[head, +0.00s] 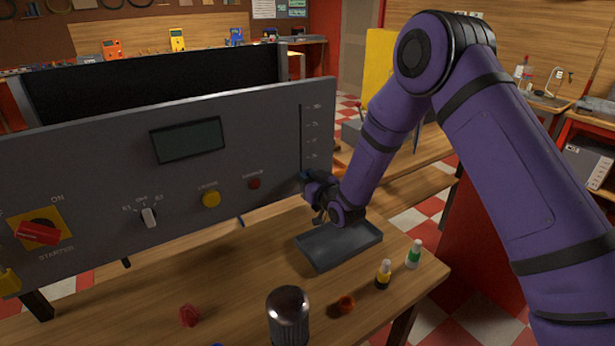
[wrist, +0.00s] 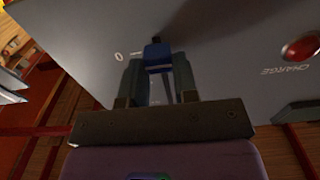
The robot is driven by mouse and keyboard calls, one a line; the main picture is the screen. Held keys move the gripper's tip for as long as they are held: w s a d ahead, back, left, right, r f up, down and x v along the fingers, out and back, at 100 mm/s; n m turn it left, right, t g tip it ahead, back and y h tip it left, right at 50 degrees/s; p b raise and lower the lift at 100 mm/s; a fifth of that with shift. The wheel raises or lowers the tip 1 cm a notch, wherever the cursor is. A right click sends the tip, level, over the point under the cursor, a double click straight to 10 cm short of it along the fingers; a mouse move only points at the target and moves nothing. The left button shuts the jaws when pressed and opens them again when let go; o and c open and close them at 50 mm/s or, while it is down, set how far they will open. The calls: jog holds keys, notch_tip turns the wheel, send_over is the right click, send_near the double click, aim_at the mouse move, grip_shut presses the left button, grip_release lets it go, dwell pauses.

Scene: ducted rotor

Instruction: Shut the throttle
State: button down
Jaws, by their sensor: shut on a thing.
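The throttle is a vertical slot with a printed scale (head: 303,135) at the right end of the grey control panel (head: 100,150). My gripper (head: 312,182) is at the lower end of this slot, close against the panel. In the wrist view, the fingers of my gripper (wrist: 158,78) are shut on a blue throttle knob (wrist: 157,56), one on each side. A printed "0" stands on the panel just left of the knob there. The knob is hidden or too small to make out in the head view.
A red charge button (head: 254,183), yellow button (head: 211,199), selector knob (head: 149,217) and red starter switch (head: 38,232) sit left of the slot. A grey tray (head: 318,262) lies below my gripper. Small bottles (head: 383,273) and a metal cylinder (head: 288,318) stand on the bench.

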jog(key=c, duration=1.1)
grip_release()
jog(key=shift+s+f, duration=0.1)
jog(key=shift+f, duration=0.3)
jog(key=shift+o, duration=1.1)
jog(key=shift+r, duration=0.1)
jog(key=v, duration=1)
jog(key=shift+s+d, duration=0.25)
jog(key=shift+d, duration=0.05)
jog(key=s+d+r+m+g+h, duration=0.1)
jog(key=s+d+r+g+h, duration=0.2)
jog(key=d+r, duration=0.65)
jog(key=s+d+r+m+g+h, duration=0.15)
jog(key=s+d+r+h, duration=0.35)
jog(key=r, duration=0.7)
jog(key=s+d+r+m+g, duration=0.1)
jog(key=s+d+r, duration=0.1)
jog(key=s, duration=0.7)
jog(key=s+d+r+m+g+h, duration=0.1)
jog(key=s+d+r+m+g, duration=0.1)
jog(key=s+d, duration=0.3)
jog(key=s+d+r+m+g+h, duration=0.1)
jog(key=s+d+r+g, duration=0.1)
jog(key=s, duration=1.1)
jog(key=shift+s+d+r, duration=0.4)
jog(key=shift+d+r, duration=0.05)
jog(key=shift+d, duration=0.75)
